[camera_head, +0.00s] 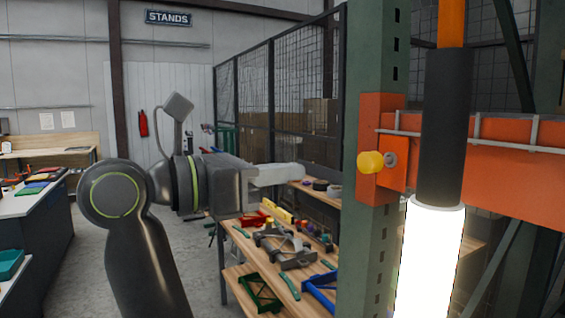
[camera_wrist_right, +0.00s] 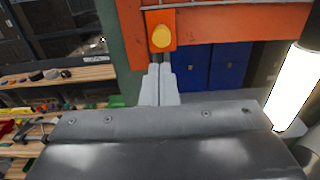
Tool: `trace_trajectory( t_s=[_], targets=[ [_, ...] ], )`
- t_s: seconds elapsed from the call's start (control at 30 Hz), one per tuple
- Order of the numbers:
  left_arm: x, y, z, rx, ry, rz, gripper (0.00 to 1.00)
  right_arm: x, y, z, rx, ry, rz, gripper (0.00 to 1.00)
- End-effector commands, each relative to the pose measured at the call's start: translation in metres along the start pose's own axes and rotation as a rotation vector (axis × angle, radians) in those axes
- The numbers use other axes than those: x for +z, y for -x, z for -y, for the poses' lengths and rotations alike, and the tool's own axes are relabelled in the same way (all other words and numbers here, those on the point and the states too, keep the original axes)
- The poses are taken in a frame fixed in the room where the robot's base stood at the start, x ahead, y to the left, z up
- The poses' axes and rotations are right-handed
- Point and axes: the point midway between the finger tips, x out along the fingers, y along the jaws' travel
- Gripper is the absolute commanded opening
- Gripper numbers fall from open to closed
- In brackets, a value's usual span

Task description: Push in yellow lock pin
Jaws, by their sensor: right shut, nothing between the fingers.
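The yellow lock pin (camera_head: 370,161) sticks out to the left from the orange end plate of the beam, at the green upright. In the right wrist view the yellow pin (camera_wrist_right: 161,36) shows as a round knob just beyond my fingertips. My right gripper (camera_head: 301,172) points right toward the pin, with a visible gap between them in the head view. Its fingers (camera_wrist_right: 160,70) are shut together with nothing between them. How deep the pin sits in its hole is hidden. My left gripper is not in view.
A bright hanging lamp (camera_head: 430,262) with a black handle is close on the right, in front of the orange beam (camera_head: 490,170). The green upright (camera_head: 372,60) stands beside the pin. Wooden shelves (camera_head: 262,215) with tools lie behind and below my right gripper.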

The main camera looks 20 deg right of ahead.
Motion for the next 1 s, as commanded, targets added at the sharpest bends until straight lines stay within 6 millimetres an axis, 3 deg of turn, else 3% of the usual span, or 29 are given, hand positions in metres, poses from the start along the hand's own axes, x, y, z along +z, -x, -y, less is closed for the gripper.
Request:
trace_trajectory(
  t_s=[0.2, 0.43, 0.63, 1.0],
  targets=[
    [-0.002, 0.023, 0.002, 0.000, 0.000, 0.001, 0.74, 0.005, -0.051, 0.001, -0.008, 0.000, 0.004, 0.00],
    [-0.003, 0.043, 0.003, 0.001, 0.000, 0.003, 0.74, 0.004, -0.091, 0.001, -0.006, 0.002, 0.004, 0.00],
    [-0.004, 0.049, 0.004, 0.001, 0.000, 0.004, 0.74, 0.002, -0.106, 0.000, -0.003, 0.002, 0.004, 0.00],
    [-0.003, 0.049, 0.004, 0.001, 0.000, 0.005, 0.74, 0.001, -0.108, 0.000, -0.002, 0.001, 0.004, 0.00]
  ],
)
